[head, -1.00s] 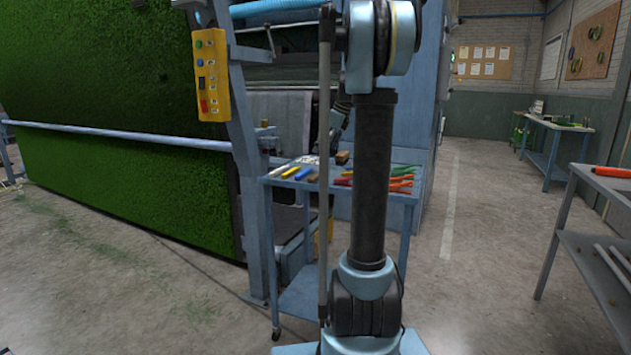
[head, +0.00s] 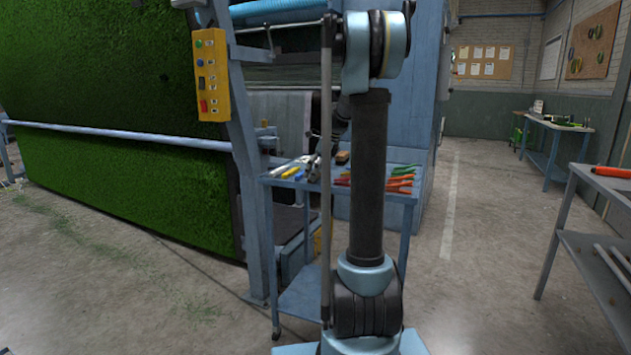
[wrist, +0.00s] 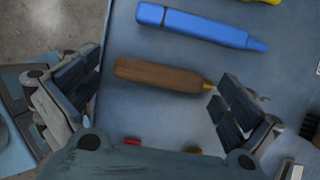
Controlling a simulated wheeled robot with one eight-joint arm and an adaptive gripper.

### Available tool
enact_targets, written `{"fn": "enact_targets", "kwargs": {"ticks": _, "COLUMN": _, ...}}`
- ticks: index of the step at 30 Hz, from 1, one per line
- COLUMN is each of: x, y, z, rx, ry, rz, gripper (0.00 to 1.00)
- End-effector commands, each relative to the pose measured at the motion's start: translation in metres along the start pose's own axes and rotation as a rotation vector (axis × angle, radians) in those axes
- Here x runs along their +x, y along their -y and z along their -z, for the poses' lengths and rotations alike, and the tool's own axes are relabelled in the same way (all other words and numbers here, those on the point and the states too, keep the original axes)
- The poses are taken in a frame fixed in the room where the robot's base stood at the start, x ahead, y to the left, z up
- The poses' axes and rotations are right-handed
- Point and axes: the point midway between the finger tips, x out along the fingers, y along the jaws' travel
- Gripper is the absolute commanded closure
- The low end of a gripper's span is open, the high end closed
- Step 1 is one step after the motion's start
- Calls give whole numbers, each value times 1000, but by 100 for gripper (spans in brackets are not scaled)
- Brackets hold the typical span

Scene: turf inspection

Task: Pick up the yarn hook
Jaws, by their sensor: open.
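A tool with a brown wooden handle and a brass-coloured collar, which looks like the yarn hook (wrist: 160,75), lies on the blue cart top in the wrist view. A thin metal tip seems to show just past the right finger; the shaft between is hidden by that finger. My gripper (wrist: 159,78) is open, with one finger beyond each end of the handle, left and right. I cannot tell its height above the tool. In the head view my gripper (head: 313,168) is small, over the left part of the cart top, and the hook cannot be made out.
A blue marker-like tool (wrist: 195,25) lies close beside the handle. The cart (head: 396,196) also carries orange and green tools (head: 402,180) at right and a brown block (head: 342,157) behind. A dark-bristled brush (wrist: 313,128) sits at the right edge of the wrist view.

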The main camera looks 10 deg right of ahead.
Motion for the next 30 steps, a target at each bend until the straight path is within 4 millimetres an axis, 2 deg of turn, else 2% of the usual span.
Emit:
{"fn": "enact_targets", "kwargs": {"ticks": 6, "x": 1, "y": 0, "z": 0, "rx": 0, "ry": 0, "rz": 0, "gripper": 0}}
{"fn": "enact_targets", "kwargs": {"ticks": 12, "x": 0, "y": 0, "z": 0, "rx": 0, "ry": 0, "rz": 0, "gripper": 45}}
{"fn": "enact_targets", "kwargs": {"ticks": 23, "x": -1, "y": 0, "z": 0, "rx": 0, "ry": 0, "rz": 0, "gripper": 45}}
{"fn": "enact_targets", "kwargs": {"ticks": 26, "x": -8, "y": 0, "z": -3, "rx": 1, "ry": 0, "rz": 0, "gripper": 45}}
{"fn": "enact_targets", "kwargs": {"ticks": 30, "x": -28, "y": 0, "z": -11, "rx": 1, "ry": 0, "rz": 0, "gripper": 45}}
